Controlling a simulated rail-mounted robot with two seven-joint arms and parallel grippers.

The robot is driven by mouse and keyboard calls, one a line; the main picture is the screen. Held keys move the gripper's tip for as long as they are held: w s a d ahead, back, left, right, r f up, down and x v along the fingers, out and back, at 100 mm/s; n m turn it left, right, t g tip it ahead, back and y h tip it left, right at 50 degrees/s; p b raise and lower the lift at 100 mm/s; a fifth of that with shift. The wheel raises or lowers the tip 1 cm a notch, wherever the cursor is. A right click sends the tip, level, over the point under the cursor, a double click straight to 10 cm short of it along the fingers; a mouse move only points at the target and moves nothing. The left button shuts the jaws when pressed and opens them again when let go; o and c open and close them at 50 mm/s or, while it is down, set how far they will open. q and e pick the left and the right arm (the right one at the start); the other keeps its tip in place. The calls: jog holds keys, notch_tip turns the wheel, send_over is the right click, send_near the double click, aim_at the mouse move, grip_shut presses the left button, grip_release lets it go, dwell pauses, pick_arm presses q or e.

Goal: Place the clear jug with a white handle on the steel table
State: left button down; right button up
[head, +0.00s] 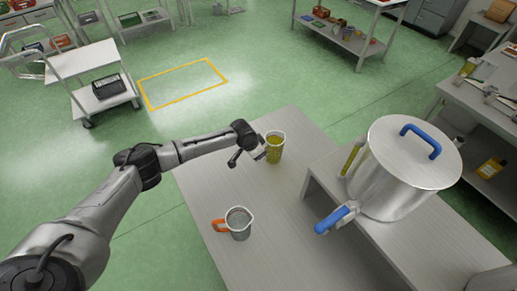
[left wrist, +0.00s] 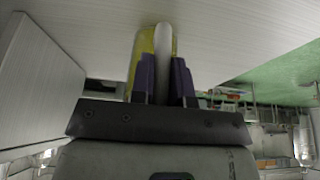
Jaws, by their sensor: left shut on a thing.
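The clear jug (head: 275,147) holds yellow-green contents and is upright at the far part of the pale grey table (head: 205,190). My left gripper (head: 262,153) is shut on its white handle, on the jug's left side. In the left wrist view, the white handle (left wrist: 164,55) sits between the purple finger pads of my left gripper (left wrist: 163,75), with the yellow-green jug (left wrist: 142,50) behind. I cannot tell whether the jug's base touches the tabletop. My right gripper is not in view.
A clear jug with an orange handle (head: 238,223) stands nearer on the table. A large steel pot (head: 400,170) with blue lid handle and blue tap lever stands on a raised stand (head: 325,180) at right. A trolley (head: 85,62) is far left. Tabletop between the jugs is clear.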

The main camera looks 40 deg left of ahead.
pick_arm(q)
jog(key=shift+f, duration=0.35)
jog(key=c, duration=1.1)
grip_release()
jog(key=shift+f, duration=0.1)
jog(key=p+v, duration=0.1)
jog(key=v, duration=1.1)
jog(key=shift+a, duration=0.1)
